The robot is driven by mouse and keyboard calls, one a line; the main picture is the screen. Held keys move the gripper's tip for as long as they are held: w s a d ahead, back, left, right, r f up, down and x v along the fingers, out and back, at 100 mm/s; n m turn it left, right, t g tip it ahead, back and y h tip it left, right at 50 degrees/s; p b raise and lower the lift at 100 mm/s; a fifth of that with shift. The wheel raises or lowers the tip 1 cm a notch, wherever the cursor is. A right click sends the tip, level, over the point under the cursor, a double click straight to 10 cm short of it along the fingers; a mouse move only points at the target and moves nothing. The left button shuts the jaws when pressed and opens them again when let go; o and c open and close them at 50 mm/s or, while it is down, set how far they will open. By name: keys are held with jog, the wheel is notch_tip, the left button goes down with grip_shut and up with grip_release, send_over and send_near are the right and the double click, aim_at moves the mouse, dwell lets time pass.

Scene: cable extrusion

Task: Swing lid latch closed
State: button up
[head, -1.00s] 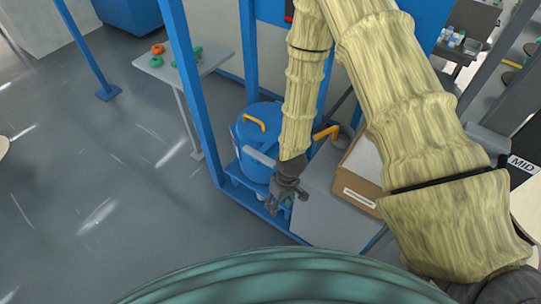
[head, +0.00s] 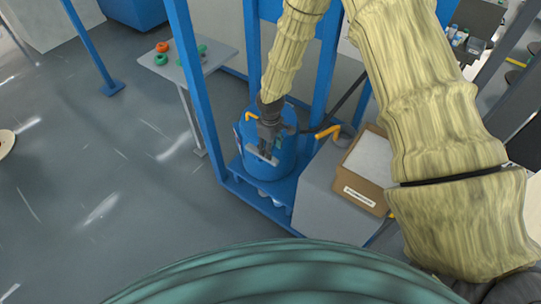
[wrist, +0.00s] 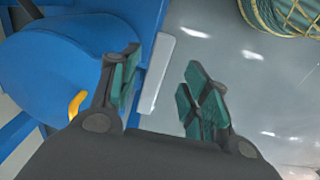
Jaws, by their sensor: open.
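A blue drum (head: 272,158) with a lid stands on the blue frame. The lid (wrist: 50,70) fills the left of the wrist view, with a yellow handle (wrist: 76,104) on it. A light grey bar (wrist: 155,88), which looks like the lid latch, shows beside the drum's edge and sticks out past it. My gripper (wrist: 162,76) is open, and in the wrist view the bar appears between its fingers, nearer the left one. I cannot tell if they touch. In the head view my gripper (head: 262,150) is at the drum's front and hides part of it.
Blue posts (head: 193,85) of the frame rise left of the drum. A cardboard box (head: 362,172) sits on a grey cabinet (head: 318,200) to the right. A small table (head: 187,66) holds orange and green rings at the left.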

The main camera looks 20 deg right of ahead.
jog(key=shift+f+p, duration=0.45)
jog(key=shift+f, duration=2.55)
grip_shut()
